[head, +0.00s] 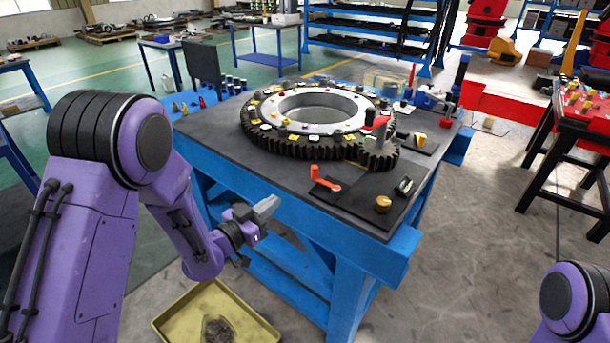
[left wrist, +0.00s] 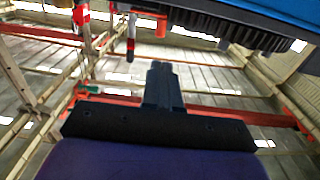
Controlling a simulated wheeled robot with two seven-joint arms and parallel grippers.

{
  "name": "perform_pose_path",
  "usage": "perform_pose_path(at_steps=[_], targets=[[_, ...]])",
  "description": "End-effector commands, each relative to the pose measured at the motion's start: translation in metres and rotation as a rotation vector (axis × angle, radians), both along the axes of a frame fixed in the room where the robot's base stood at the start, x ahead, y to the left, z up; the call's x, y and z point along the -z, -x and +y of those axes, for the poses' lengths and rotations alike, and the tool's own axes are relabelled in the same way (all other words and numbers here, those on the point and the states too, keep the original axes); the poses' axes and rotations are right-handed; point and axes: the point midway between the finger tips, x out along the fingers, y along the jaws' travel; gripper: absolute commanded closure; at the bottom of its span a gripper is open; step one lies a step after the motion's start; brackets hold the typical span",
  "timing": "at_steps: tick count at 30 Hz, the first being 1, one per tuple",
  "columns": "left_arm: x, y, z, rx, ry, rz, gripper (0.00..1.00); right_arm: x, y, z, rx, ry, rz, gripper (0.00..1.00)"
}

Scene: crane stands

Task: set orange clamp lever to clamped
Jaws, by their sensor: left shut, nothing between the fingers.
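The orange clamp lever (head: 325,180) sits on a dark plate near the front edge of the blue workbench's black top (head: 215,136). Its upright grip is at the left end, and its arm runs right to a pivot. My left gripper (head: 268,207) is shut and empty. It is off the bench's front-left side, apart from the lever and to its lower left in the head view. In the left wrist view the shut fingers (left wrist: 161,72) point at the roof. A small orange part shows above them, but I cannot tell whether it is the lever. My right gripper is out of view.
A large toothed ring (head: 262,135) fills the middle of the bench. A yellow knob (head: 383,204) and a black switch (head: 404,186) stand right of the lever. A yellow tray (head: 178,322) lies on the floor below. A red table (head: 588,130) stands at right.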

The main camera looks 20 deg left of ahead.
Motion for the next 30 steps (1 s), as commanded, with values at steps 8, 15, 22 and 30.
perform_pose_path(at_steps=[8,15,22,30], targets=[[0.001,-0.001,-0.001,0.0,0.0,0.002,1.0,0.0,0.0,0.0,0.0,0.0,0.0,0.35],[-0.002,-0.032,-0.012,0.001,-0.001,0.003,1.0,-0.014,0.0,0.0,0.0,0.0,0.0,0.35],[-0.002,-0.08,-0.029,-0.001,0.0,0.003,1.0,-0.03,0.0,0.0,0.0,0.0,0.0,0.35],[0.0,-0.122,-0.045,0.0,0.001,0.005,1.0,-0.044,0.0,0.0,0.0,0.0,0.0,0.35]])
